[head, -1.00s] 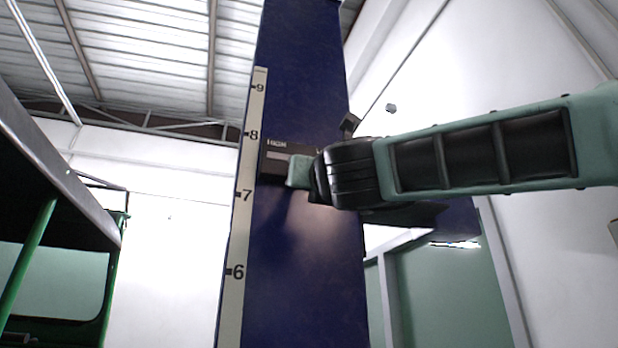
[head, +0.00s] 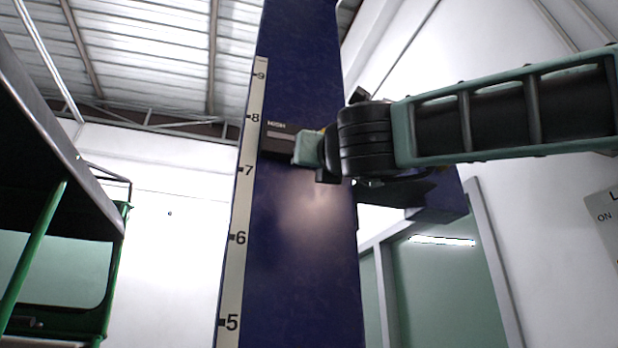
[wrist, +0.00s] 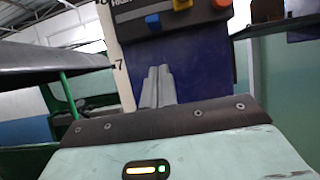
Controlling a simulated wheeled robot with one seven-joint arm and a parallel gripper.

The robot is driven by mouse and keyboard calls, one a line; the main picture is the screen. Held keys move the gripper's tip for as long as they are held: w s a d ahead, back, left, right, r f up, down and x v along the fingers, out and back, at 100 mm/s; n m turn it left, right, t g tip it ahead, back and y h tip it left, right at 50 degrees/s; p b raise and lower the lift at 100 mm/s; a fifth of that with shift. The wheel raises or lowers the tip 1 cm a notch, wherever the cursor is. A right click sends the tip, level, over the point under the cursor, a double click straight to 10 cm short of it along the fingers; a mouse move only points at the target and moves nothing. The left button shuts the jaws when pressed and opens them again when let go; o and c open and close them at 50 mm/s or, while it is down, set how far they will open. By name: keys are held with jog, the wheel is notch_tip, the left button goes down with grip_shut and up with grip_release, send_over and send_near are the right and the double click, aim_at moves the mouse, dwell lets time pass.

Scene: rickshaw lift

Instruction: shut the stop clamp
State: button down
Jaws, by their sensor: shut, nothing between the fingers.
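The stop clamp (head: 275,139) is a dark block with a "HIGH" label, on the blue column between scale marks 7 and 8. In the wrist view the clamp (wrist: 170,22) is at the top, with a blue part, a yellow-orange part and a red part on it. I cannot tell how its lever stands. My gripper (wrist: 157,86) is shut and empty, its grey fingers together in front of the column below the clamp, apart from it in the picture. In the head view my teal hand overlaps the clamp's right part, and the fingers cannot be made out.
The blue column (head: 300,240) carries a white numbered scale (head: 237,205). A green-framed rickshaw (head: 60,220) with a dark roof stands at the left. A panel marked "ON" (head: 604,218) is at the right edge. A green door (head: 450,290) is behind.

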jog(key=shift+r+b+v, duration=0.2)
jog(key=shift+b+v, duration=0.15)
jog(key=shift+v, duration=0.75)
jog(key=shift+r+b+v, duration=0.2)
jog(key=shift+b+v, duration=0.1)
jog(key=shift+v, duration=0.8)
jog(key=shift+s, duration=0.15)
